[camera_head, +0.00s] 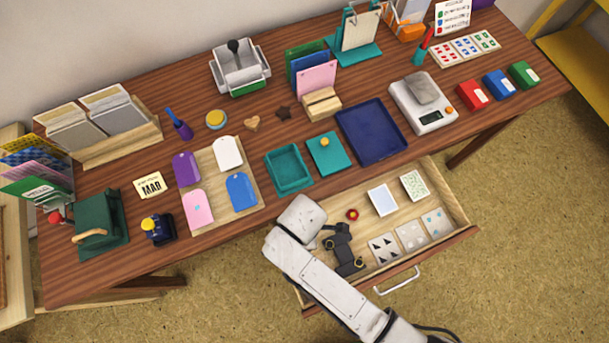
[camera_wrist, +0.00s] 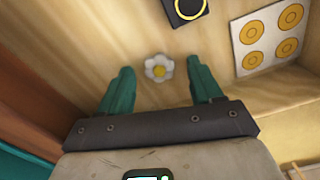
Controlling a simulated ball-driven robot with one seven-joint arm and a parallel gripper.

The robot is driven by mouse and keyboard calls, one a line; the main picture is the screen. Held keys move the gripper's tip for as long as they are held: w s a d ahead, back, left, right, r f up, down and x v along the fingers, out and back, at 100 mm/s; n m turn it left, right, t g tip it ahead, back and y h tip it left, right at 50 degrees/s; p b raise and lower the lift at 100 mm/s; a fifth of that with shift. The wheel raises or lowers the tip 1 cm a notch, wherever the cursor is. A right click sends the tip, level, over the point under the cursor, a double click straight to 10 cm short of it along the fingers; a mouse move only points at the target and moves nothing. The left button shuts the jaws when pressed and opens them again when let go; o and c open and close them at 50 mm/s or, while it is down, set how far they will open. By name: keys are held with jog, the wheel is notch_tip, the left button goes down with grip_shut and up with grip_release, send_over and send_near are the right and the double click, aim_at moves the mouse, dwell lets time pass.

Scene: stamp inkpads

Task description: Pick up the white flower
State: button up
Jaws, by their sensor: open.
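The white flower (camera_wrist: 158,68) is small, with a yellow centre. It lies on pale wood, which looks like the floor of the open drawer (camera_head: 455,195). In the wrist view my gripper (camera_wrist: 160,70) has its two green fingers wide apart, with nothing held between them. The flower shows between the fingertips, nearer the left one, and no finger appears to touch it. The height of the fingers above it is hard to judge. In the head view my white arm reaches over the drawer's left part, and I cannot make out the flower there.
A black block with a yellow ring (camera_wrist: 186,8) lies close beyond the right finger. A card with orange rings (camera_wrist: 268,35) lies farther right. The drawer also holds a small red item (camera_head: 352,214) and several cards. The desk (camera_head: 225,105) above is crowded.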

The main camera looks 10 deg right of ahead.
jog(key=shift+c, duration=0.3)
jog(key=c, duration=1.1)
jog(key=shift+o, duration=0.2)
jog(key=shift+r, duration=0.1)
